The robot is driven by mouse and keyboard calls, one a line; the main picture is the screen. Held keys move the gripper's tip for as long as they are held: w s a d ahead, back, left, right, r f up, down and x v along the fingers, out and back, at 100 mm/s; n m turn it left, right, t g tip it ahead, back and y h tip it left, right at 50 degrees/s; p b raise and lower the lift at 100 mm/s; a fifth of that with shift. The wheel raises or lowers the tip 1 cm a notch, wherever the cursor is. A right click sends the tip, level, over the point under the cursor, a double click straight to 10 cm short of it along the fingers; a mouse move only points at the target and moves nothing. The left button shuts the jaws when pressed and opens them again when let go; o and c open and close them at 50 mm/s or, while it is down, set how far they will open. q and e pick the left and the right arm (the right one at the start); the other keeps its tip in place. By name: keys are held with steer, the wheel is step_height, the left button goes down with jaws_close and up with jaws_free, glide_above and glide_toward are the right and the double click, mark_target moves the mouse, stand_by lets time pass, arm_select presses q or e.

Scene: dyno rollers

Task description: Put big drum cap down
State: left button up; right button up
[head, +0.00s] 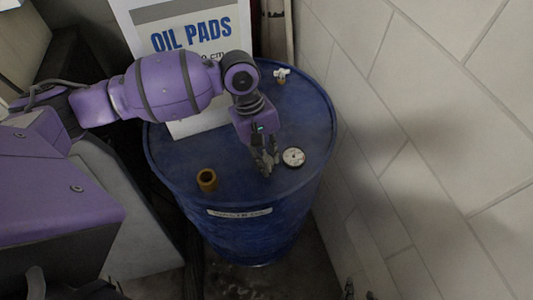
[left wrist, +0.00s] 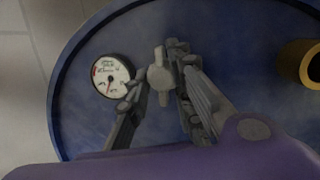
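The big drum cap (left wrist: 160,76) is a small grey piece with short wings, seen between the fingers of my left gripper (left wrist: 157,72) in the left wrist view. The fingers close in on it from both sides and appear to touch it. In the head view, my left gripper (head: 268,167) points down over the blue drum's top (head: 240,180), just left of the round gauge. The cap is hard to make out there. Whether it touches the drum top is unclear. Only the fingertips of my right gripper (head: 359,291) show at the bottom edge, apart and empty.
A white-faced gauge (head: 293,157) and a brass-coloured ring (head: 207,180) are on the drum top. A small tap-like fitting (head: 281,75) stands at its back. An OIL PADS box (head: 190,30) stands behind, and a tiled wall (head: 430,110) rises close on the right.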

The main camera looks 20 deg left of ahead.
arm_select(q)
steer(key=o, duration=0.4)
steer(key=shift+o, duration=0.2)
steer(key=shift+r, duration=0.15)
steer(key=v, duration=1.2)
steer(key=shift+r+p, duration=0.25)
steer(key=shift+p, duration=0.1)
steer(key=shift+w, duration=0.1)
